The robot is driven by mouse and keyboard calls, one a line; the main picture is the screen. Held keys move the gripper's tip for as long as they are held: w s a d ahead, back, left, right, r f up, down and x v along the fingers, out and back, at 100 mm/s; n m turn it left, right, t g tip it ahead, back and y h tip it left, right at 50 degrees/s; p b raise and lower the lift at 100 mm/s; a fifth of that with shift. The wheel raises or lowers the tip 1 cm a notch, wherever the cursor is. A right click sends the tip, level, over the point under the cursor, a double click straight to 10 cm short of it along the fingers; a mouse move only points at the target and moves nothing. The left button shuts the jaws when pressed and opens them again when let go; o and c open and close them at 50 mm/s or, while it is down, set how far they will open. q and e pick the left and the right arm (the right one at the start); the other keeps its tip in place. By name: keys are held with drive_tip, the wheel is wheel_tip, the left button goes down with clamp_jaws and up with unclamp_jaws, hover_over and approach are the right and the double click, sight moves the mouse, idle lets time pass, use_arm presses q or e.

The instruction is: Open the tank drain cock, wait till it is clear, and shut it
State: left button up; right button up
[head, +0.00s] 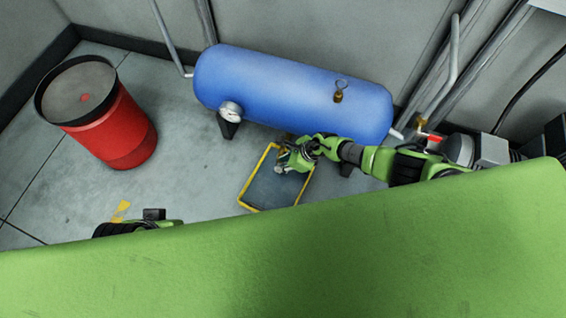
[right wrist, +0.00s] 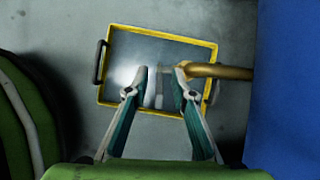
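The blue air tank (head: 290,95) lies along the wall; its side fills the right edge of the right wrist view (right wrist: 288,100). A brass drain pipe (right wrist: 225,71) comes from the tank side and ends at my right gripper's right fingertip. My right gripper (head: 284,160) is below the tank's front side, above the yellow-rimmed tray (head: 255,171). In the right wrist view the fingertips (right wrist: 160,72) stand apart, with a gap between them. Pale streaks show in the gap; I cannot tell whether they are water or reflection. The cock's handle is not clearly visible.
A red drum (head: 118,125) stands at the left. The tank carries a gauge (head: 231,111) and a brass fitting with a ring (head: 338,96). A red-handled valve (head: 433,137) is at the right by wall pipes. Floor between drum and tray is clear.

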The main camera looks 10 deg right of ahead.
drive_tip(key=shift+r, duration=0.1)
drive_tip(key=shift+v, duration=0.85)
drive_tip(key=v, duration=1)
drive_tip(key=shift+s, duration=0.1)
